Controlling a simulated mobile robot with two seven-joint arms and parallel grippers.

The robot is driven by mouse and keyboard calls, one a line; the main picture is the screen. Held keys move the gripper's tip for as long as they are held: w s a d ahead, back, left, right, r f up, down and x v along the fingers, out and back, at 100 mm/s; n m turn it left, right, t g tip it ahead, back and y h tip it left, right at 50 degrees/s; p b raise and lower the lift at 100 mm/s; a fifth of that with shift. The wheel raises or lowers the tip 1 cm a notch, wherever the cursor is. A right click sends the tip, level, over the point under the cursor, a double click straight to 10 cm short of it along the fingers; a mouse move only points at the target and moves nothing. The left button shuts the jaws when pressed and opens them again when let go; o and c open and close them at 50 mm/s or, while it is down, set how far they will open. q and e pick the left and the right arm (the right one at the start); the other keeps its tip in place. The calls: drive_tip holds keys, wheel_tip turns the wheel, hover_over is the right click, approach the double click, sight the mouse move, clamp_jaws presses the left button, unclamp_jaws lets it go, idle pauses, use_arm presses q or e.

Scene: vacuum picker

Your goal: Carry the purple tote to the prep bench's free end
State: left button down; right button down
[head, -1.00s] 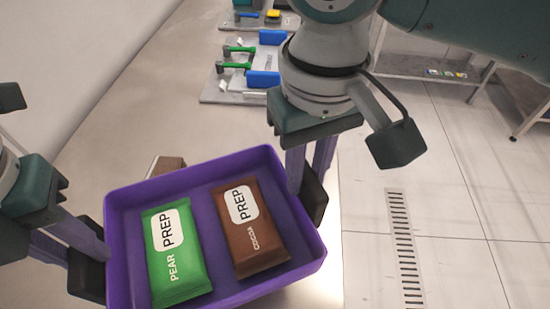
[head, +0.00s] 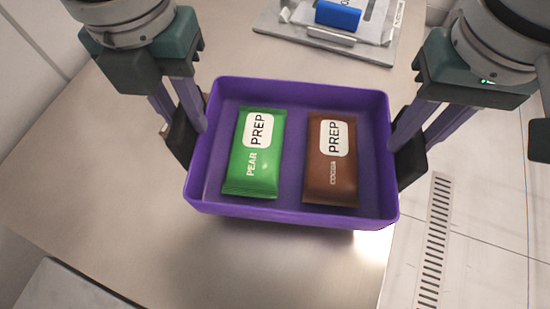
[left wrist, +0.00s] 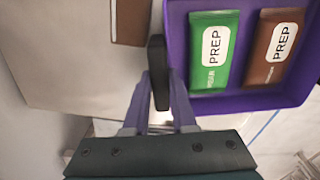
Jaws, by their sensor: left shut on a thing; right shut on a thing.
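The purple tote (head: 290,211) is in the middle of the head view, above the steel bench (head: 120,190). It holds a green PEAR PREP pouch (head: 262,177) on the left and a brown COCOA PREP pouch (head: 330,180) on the right. My left gripper (head: 186,134) is shut on the tote's left wall. My right gripper (head: 408,155) is shut on its right wall. The tote (left wrist: 250,103) also shows at the right of the left wrist view, beside my left gripper (left wrist: 158,75). Whether the tote touches the bench is hard to tell.
A grey tray-like fixture (head: 370,50) with a blue block (head: 338,14) lies on the bench at the back. A brown object (left wrist: 130,20) is at the top of the left wrist view. The bench front and left are bare. A floor drain (head: 434,240) is at right.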

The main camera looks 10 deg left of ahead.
sight(399, 155)
use_arm(q)
drive_tip(key=shift+a+f, duration=0.1)
drive_tip(key=shift+f, duration=0.05)
use_arm(e)
drive_tip(key=shift+d+f, duration=0.15)
